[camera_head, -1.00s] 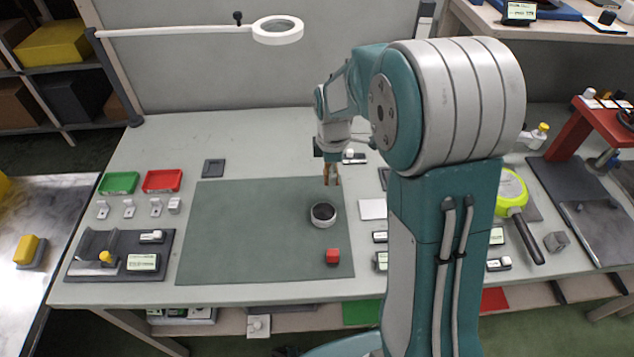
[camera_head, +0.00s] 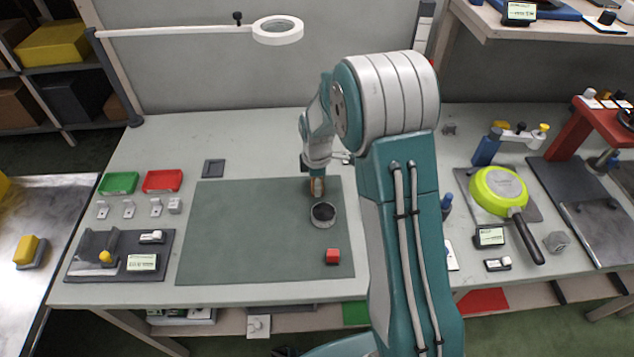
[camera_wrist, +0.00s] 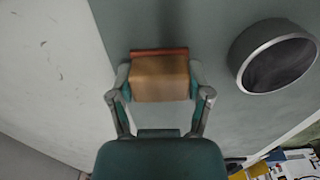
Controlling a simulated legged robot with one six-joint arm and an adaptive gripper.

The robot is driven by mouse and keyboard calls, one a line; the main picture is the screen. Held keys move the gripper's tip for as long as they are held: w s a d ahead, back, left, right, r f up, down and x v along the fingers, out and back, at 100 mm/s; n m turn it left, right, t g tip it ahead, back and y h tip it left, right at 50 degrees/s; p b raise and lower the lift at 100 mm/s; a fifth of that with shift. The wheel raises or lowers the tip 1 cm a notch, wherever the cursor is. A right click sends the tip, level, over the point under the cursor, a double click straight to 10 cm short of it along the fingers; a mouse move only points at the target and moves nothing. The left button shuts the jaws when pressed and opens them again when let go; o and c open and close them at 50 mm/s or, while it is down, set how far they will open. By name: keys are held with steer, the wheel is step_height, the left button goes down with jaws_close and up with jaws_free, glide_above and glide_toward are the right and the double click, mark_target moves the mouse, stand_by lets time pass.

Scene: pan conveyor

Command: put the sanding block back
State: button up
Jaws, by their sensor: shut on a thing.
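My gripper (camera_head: 317,187) is over the back edge of the green-grey mat, near its right side. In the wrist view my gripper (camera_wrist: 160,88) is shut on a tan-brown block with a reddish edge, the sanding block (camera_wrist: 160,78). The block is held between both fingers; it shows as a small brown patch in the head view (camera_head: 317,186). I cannot tell whether it touches the mat.
The mat (camera_head: 240,235) is mostly bare. A round dark-topped metal cup (camera_head: 323,214) stands just in front of my gripper. A dark square holder (camera_head: 213,168) lies behind the mat; red (camera_head: 162,181) and green (camera_head: 118,183) trays stand left.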

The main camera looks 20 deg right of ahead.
steer(key=o, duration=1.2)
step_height(320, 180, up, 11)
steer(key=shift+r, duration=0.15)
steer(key=s+r+m+t, duration=0.3)
steer(key=s+r+m, duration=0.5)
steer(key=s+r, duration=0.5)
steer(key=s+r+m+t, duration=0.1)
steer(key=s+m, duration=0.6)
steer(key=s, duration=0.7)
steer(key=shift+r+m+t, duration=0.25)
steer(key=shift+m+t, duration=0.15)
steer(key=shift+t, duration=0.4)
